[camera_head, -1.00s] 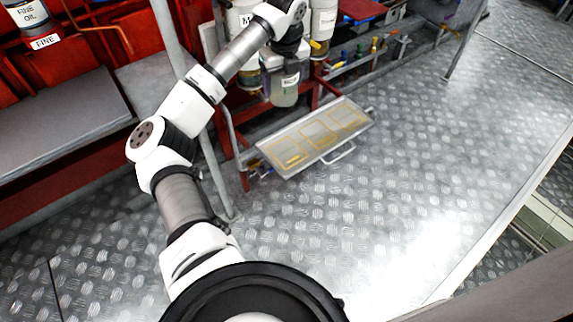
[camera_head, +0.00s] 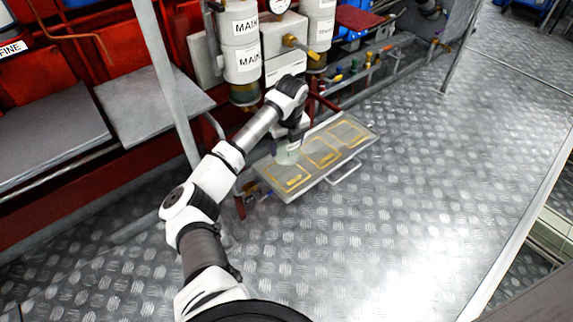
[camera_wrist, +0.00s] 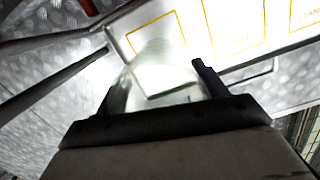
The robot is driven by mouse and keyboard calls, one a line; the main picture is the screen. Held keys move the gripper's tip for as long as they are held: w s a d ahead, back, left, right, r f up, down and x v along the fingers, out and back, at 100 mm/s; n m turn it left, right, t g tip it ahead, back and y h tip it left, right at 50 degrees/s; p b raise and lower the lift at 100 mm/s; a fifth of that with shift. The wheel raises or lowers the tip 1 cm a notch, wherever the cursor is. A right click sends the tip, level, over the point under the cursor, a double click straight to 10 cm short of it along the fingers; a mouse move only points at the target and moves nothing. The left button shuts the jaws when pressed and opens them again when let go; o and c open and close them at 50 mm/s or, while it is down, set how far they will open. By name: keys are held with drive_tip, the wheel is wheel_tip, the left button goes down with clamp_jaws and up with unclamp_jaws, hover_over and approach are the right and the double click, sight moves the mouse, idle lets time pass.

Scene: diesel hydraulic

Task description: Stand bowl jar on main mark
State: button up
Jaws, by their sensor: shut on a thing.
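The bowl jar (camera_head: 286,155) is a pale, clear jar with a light label. My gripper (camera_head: 291,140) is shut on it from above and holds it upright over the left part of a tray (camera_head: 316,181). The tray has three yellow outlined marks. The left mark (camera_head: 294,181) is partly hidden by the jar, and I cannot read its label. In the wrist view the jar (camera_wrist: 163,72) sits between the two dark fingers (camera_wrist: 163,88), with the left mark's yellow outline (camera_wrist: 152,24) behind it. I cannot tell whether the jar touches the tray.
The middle mark (camera_head: 322,152) and right mark (camera_head: 348,133) are empty. A handle (camera_head: 345,174) sticks out from the tray's front. The metal floor (camera_head: 400,210) is clear.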

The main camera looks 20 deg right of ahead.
sight(287, 146)
wheel_tip(287, 146, down, 8)
drive_tip(key=shift+r+b, duration=0.1)
drive_tip(key=shift+b, duration=0.75)
drive_tip(key=shift+r, duration=0.1)
drive_tip(key=o, duration=1.1)
drive_tip(key=r+p, duration=0.1)
drive_tip(key=r, duration=0.3)
drive_tip(key=s+r+p, duration=0.1)
drive_tip(key=r, duration=0.3)
drive_tip(key=r+p, duration=0.1)
drive_tip(key=r, duration=0.3)
drive_tip(key=shift+s+d, duration=0.1)
drive_tip(key=shift+s, duration=0.1)
